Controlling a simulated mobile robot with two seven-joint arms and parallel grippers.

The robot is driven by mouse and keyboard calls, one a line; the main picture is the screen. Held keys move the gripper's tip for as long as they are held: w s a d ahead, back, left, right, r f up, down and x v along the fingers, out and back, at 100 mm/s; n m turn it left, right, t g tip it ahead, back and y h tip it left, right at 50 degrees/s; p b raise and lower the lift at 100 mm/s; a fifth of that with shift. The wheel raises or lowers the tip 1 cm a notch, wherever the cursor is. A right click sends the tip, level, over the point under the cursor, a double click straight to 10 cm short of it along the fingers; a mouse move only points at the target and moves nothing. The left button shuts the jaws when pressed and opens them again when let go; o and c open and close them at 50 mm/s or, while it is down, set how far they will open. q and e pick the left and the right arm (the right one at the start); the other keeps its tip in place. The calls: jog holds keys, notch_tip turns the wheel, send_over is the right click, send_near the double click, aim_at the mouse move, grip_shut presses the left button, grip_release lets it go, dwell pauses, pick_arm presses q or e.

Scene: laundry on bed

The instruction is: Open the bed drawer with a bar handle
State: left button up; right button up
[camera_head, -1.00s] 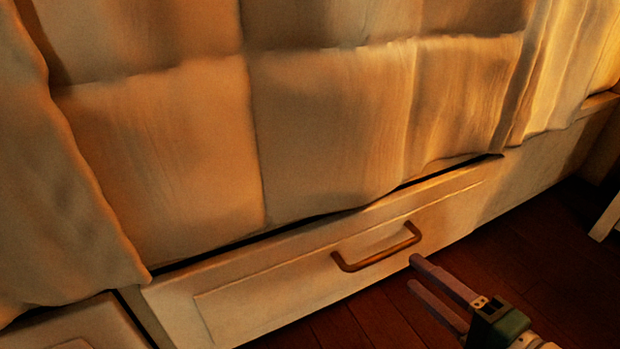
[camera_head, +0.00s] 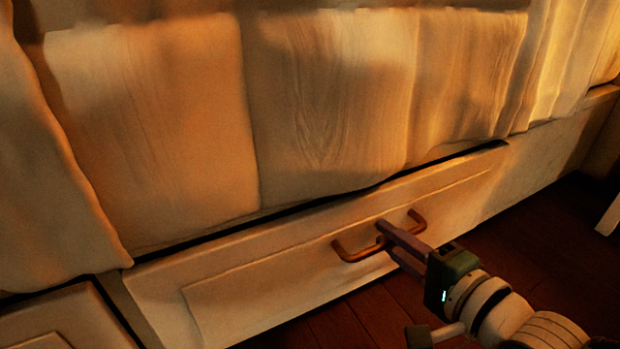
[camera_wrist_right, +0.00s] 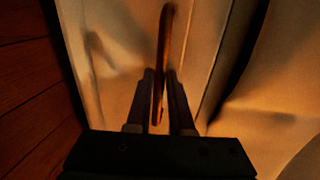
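The white bed drawer (camera_head: 255,285) is a wide panelled front under the hanging bedcover. Its copper-brown bar handle (camera_head: 350,256) sits right of the middle of the front. My right gripper (camera_head: 384,235) reaches in from the lower right, with its fingers at the middle of the handle. In the right wrist view, the handle (camera_wrist_right: 165,40) runs between the two fingers, which lie close on either side; the right gripper (camera_wrist_right: 161,80) looks shut on it. My left gripper is not in view.
Another white panelled front (camera_head: 60,325) stands at the lower left. Dark wooden floor (camera_head: 540,235) lies in front of the drawer. A white piece of furniture (camera_head: 610,215) shows at the right edge.

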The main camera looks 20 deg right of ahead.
grip_shut()
dwell(1.0)
